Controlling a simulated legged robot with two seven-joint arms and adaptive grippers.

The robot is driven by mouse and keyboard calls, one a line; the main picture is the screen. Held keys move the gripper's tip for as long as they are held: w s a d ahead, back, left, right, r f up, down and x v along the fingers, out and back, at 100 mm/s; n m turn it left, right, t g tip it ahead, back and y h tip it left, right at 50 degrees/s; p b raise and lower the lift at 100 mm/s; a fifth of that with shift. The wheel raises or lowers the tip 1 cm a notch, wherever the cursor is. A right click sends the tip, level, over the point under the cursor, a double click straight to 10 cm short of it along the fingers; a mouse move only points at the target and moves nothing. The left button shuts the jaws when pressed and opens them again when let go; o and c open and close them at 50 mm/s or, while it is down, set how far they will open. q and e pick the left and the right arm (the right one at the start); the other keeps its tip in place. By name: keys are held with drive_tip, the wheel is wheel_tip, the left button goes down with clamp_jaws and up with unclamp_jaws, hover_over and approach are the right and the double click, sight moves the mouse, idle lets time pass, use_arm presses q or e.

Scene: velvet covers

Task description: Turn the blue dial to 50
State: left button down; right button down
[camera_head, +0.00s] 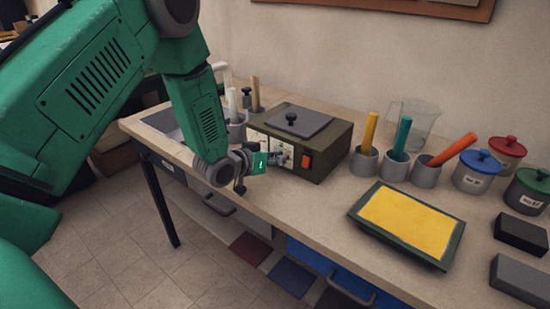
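The dark olive box (330,150) stands on the table with a pale front panel (256,138) and an orange-red switch (306,161). My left arm comes in from the left, and its gripper (283,158) is at the front panel, left of the switch. The gripper is small here and seen from the side, so I cannot tell whether its fingers are open or shut, or whether they touch anything. I cannot make out the blue dial; the gripper and wrist cover part of the panel. My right gripper is not in view.
Grey cups with coloured sticks (363,161) stand right of the box. A tray with a yellow surface (408,220) lies in front of them. Lidded jars (476,171) and dark blocks (521,234) are at the far right. The table front before the box is clear.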

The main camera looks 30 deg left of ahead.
use_arm(q)
drive_tip(key=shift+m+y, duration=0.4)
drive_tip(key=c, duration=1.3)
unclamp_jaws()
drive_tip(key=shift+a, duration=0.1)
drive_tip(key=shift+o, duration=0.2)
drive_tip(key=v, duration=1.2)
